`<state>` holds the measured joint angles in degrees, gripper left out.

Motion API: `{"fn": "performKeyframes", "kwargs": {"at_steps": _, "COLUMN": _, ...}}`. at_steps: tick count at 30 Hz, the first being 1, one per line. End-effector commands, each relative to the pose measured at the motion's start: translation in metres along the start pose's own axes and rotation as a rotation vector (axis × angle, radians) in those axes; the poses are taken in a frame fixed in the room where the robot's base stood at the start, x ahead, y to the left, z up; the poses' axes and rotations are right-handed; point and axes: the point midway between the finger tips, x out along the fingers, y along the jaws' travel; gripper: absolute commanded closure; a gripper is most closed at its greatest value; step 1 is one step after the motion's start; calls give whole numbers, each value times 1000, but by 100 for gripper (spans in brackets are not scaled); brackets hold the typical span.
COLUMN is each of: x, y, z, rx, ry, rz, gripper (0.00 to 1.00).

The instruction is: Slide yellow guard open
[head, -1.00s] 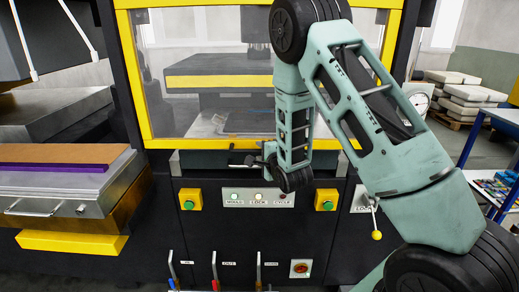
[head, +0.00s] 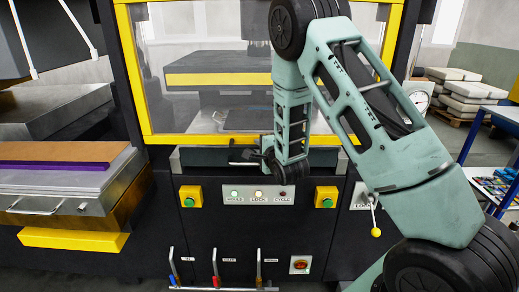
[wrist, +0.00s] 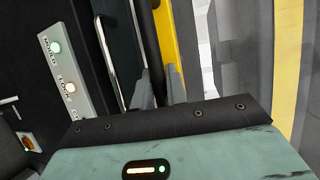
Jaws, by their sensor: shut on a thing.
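The yellow guard (head: 185,141) is a yellow frame around a clear panel on the front of the dark machine. It is down, covering the opening. A dark handle bar runs along its lower edge; it shows in the wrist view (wrist: 151,40) beside the yellow frame edge (wrist: 170,40). My gripper (head: 245,157) is at the guard's lower edge, near the middle. In the wrist view its fingers (wrist: 160,85) are shut on the handle bar. My arm hides part of the guard's right side and much of the grip.
Below the guard are the lamp panel (head: 258,195), with MOULD glowing green and LOCK pale, and two green-buttoned boxes (head: 190,196). Several levers (head: 214,268) stand lower down. A yellow-knobbed lever (head: 375,231) is at right. A metal mould (head: 55,190) sits at left.

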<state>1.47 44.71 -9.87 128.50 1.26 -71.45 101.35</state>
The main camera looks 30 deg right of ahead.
Motion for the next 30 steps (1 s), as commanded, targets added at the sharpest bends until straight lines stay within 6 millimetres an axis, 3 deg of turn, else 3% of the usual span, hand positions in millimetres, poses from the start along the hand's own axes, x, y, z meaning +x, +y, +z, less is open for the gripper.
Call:
{"fn": "performKeyframes", "kwargs": {"at_steps": 8, "x": -14, "y": -79, "z": 5, "rx": 1, "ry": 0, "rz": -17, "gripper": 100}}
{"fn": "performKeyframes", "kwargs": {"at_steps": 24, "x": -52, "y": -266, "z": 20, "rx": -1, "ry": -1, "rz": -18, "gripper": 100}}
{"fn": "performKeyframes", "kwargs": {"at_steps": 30, "x": -62, "y": -319, "z": 24, "rx": 0, "ry": 0, "rz": -14, "gripper": 100}}
